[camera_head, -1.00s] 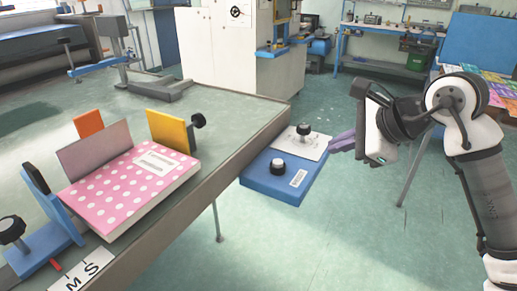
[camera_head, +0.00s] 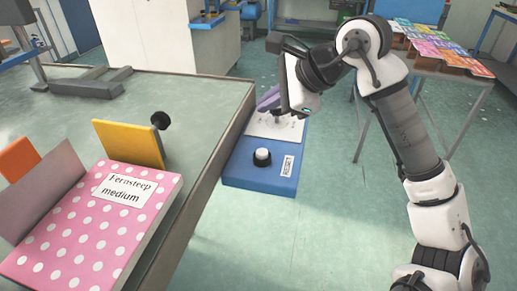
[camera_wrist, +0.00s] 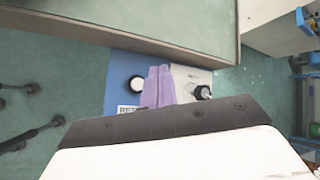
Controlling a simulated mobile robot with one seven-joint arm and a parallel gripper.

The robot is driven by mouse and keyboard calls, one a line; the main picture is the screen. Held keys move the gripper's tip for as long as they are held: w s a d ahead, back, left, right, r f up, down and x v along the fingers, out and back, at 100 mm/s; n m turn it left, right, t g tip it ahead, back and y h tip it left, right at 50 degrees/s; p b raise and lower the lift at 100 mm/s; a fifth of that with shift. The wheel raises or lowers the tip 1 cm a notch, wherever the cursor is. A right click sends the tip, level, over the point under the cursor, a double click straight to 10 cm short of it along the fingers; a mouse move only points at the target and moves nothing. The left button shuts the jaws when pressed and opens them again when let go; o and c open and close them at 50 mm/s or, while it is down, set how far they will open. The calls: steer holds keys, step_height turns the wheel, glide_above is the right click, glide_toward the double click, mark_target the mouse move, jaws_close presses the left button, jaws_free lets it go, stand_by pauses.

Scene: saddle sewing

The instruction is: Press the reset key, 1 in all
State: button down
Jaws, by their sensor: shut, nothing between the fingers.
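A blue box (camera_head: 240,172) beside the bench carries a round white-topped button (camera_head: 262,156) on a black collar. A label that seems to read RESET (camera_head: 287,166) is next to it. In the wrist view the button (camera_wrist: 137,83) lies just left of my fingers, with the label partly cut off by my gripper. My gripper (camera_head: 266,98) has its purple fingers together and empty, over or near the white plate (camera_head: 262,128) at the box's far end. They look apart from the button. A black knob (camera_wrist: 202,92) on that plate shows right of the fingers; my gripper hides it in the head view.
The bench (camera_head: 205,125) borders the box on the left. It holds a pink dotted book (camera_head: 90,235) and a yellow plate (camera_head: 128,143) with a black knob. A table with coloured sheets (camera_head: 435,45) stands at the back right. Floor right of the box is clear.

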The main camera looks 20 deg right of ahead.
steer(key=shift+f, duration=0.1)
steer(key=b, duration=0.5)
glide_above(267, 153)
step_height(267, 153, down, 8)
steer(key=shift+r, duration=0.15)
steer(key=shift+f+b, duration=0.5)
steer(key=shift+f, duration=0.15)
stand_by(1.3)
steer(key=shift+f+b, duration=0.3)
steer(key=shift+b, duration=0.45)
steer(key=shift+f+b, duration=0.55)
steer(key=shift+b, duration=0.1)
stand_by(0.5)
steer(key=shift+r, duration=0.1)
steer(key=shift+r+p, duration=0.4)
steer(key=shift+r, duration=0.55)
